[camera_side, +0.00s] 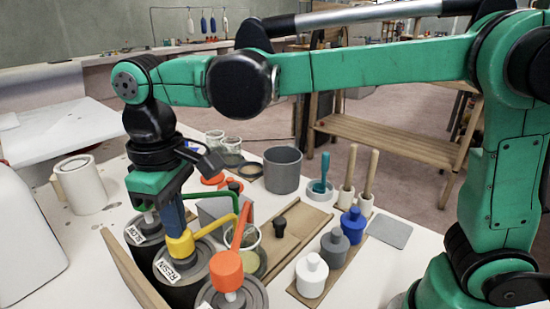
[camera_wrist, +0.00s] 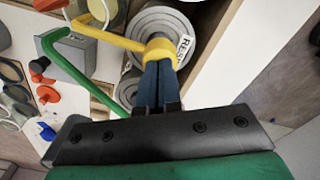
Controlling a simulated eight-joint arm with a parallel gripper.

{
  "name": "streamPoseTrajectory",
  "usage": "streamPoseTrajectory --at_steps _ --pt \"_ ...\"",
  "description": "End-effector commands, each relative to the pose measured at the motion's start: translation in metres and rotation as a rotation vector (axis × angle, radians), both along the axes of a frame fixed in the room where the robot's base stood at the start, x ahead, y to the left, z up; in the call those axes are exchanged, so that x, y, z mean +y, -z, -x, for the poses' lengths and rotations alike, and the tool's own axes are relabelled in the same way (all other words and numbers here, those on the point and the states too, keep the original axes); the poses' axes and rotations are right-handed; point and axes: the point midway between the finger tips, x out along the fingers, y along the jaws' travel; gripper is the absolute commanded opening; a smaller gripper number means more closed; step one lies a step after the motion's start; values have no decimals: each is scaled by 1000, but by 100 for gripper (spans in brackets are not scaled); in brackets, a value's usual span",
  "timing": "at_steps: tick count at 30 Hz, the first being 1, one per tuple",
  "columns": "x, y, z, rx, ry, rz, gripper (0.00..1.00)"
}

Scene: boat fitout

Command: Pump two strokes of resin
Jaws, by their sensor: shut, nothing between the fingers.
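The resin can (camera_side: 203,262) is grey, with a white RESIN label and a yellow pump head (camera_side: 181,245) whose spout points to the right. The can (camera_wrist: 172,20) and yellow pump head (camera_wrist: 158,46) also show in the wrist view. My gripper (camera_side: 177,230) points down with its blue fingers together, right over the yellow head. In the wrist view the fingertips (camera_wrist: 158,72) meet the head's edge and appear to touch it; nothing is between them. A clear cup (camera_side: 249,238) stands near the spout ends, partly hidden by the orange spout.
A can with a green pump spout (camera_side: 224,203) stands behind, and one with an orange pump (camera_side: 227,270) in front.

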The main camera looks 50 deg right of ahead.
Motion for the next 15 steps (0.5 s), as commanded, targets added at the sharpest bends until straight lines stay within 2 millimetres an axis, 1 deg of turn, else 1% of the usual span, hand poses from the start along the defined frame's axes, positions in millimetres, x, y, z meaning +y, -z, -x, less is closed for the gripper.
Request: streamPoseTrajectory --at_steps 5,15 --pt "0 -7 0 -1 0 0 0" --pt "0 -30 0 -1 0 0 0"
